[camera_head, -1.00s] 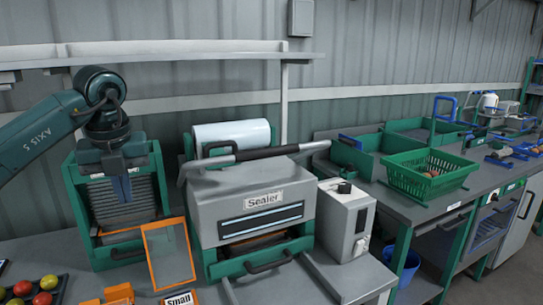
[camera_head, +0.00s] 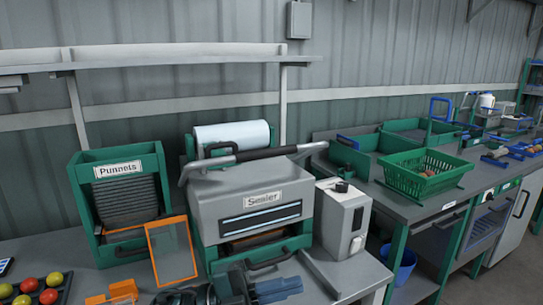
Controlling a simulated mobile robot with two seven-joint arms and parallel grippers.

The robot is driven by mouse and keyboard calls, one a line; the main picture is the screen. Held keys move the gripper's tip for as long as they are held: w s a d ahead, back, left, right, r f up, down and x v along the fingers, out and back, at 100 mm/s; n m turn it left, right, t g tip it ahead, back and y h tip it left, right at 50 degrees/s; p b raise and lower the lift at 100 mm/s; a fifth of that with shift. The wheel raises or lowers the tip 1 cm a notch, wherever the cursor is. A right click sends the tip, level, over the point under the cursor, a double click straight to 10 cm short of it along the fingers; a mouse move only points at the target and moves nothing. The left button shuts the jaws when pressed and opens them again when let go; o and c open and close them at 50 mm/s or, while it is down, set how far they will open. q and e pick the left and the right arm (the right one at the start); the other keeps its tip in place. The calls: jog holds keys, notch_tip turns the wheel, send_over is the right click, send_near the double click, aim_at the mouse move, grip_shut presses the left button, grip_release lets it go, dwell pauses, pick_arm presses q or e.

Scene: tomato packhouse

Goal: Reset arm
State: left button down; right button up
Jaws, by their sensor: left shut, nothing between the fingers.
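My left gripper (camera_head: 280,289) is low at the bottom edge of the head view, in front of the sealer. Its blue fingers point right and are shut with nothing between them. Part of its dark wrist shows at the bottom edge; the rest of the arm is out of the frame. My right gripper is not in view.
The grey sealer (camera_head: 213,205) stands behind my gripper, with a grey control box (camera_head: 331,222) on its right. A green punnet dispenser (camera_head: 86,220) and an orange-framed panel (camera_head: 150,254) are to the left. A tray of tomatoes (camera_head: 67,290) lies bottom left. A green basket (camera_head: 407,184) sits on the right bench.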

pick_arm(q)
jog(key=s+a+f+n+t+y, duration=0.1)
jog(key=a+f+n+t+y, duration=0.6)
jog(key=n, duration=0.4)
jog(key=a+f+n+t+y, duration=0.4)
jog(key=f+n+t+y, duration=0.3)
jog(key=n, duration=0.5)
jog(key=s+a+f+n+g+y, duration=0.3)
jog(key=s+a+f+n+g, duration=0.1)
jog(key=s+f, duration=0.8)
notch_tip(320, 180, down, 2)
jog(key=shift+s+a+f+g+p, duration=0.1)
jog(key=shift+s+a+g+p, duration=0.1)
jog(key=shift+a+g+p, duration=0.35)
jog(key=shift+a, duration=0.15)
